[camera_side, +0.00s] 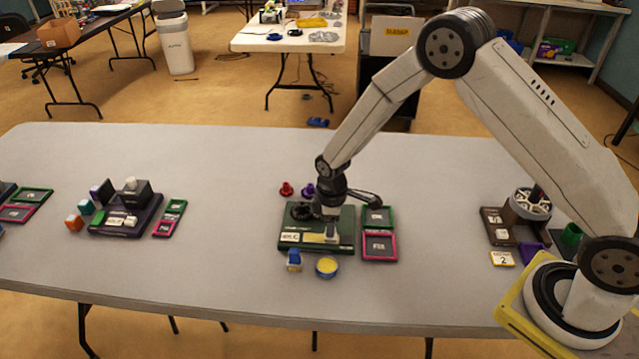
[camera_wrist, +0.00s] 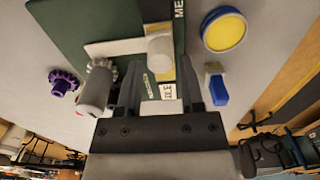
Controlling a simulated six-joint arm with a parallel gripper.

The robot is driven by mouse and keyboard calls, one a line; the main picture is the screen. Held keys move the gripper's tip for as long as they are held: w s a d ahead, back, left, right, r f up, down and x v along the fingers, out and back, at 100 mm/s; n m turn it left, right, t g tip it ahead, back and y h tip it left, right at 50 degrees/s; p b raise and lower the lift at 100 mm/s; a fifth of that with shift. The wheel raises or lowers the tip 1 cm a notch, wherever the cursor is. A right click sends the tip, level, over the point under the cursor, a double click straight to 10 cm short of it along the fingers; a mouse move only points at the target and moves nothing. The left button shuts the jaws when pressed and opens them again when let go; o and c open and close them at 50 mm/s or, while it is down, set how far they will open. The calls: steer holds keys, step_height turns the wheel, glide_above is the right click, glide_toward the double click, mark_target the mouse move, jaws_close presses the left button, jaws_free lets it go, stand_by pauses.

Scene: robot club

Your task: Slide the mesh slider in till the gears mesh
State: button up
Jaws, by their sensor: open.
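The dark green gear board (camera_side: 345,228) lies on the grey table under my gripper (camera_side: 328,207). A pale slider knob (camera_side: 331,231) stands on a light strip near the board's front right. In the wrist view the knob (camera_wrist: 160,48) lies at the gap between the fingertips of my open gripper (camera_wrist: 159,72). I cannot tell whether a finger touches it. A dark gear (camera_side: 302,211) sits at the board's left. In the wrist view a grey cylinder (camera_wrist: 96,88) stands left of the fingers, with gear teeth partly showing behind it. Whether gears mesh is hidden.
Red (camera_side: 286,188) and purple (camera_side: 308,189) gears lie behind the board. A blue block (camera_side: 293,261) and yellow disc (camera_side: 326,268) lie in front. Green (camera_side: 388,224) and pink (camera_side: 395,256) trays adjoin its right side. Bare table extends left towards another kit (camera_side: 125,215).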

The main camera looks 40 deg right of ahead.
steer(key=shift+r, duration=2.05)
steer(key=shift+s+d+r, duration=0.15)
steer(key=shift+s+r, duration=0.15)
steer(key=shift+r, duration=0.2)
steer(key=s+d+r+m+t, duration=0.1)
steer(key=s+d+r+m, duration=0.1)
steer(key=s+r+m, duration=0.2)
steer(key=s+d+r+m+t, duration=0.1)
steer(key=s+d+r+m, duration=0.2)
steer(key=s, duration=1)
step_height(320, 180, up, 5)
steer(key=shift+s+f+m+t, duration=0.15)
steer(key=shift+m+t, duration=0.15)
steer(key=shift+m, duration=0.7)
steer(key=shift+d, duration=0.1)
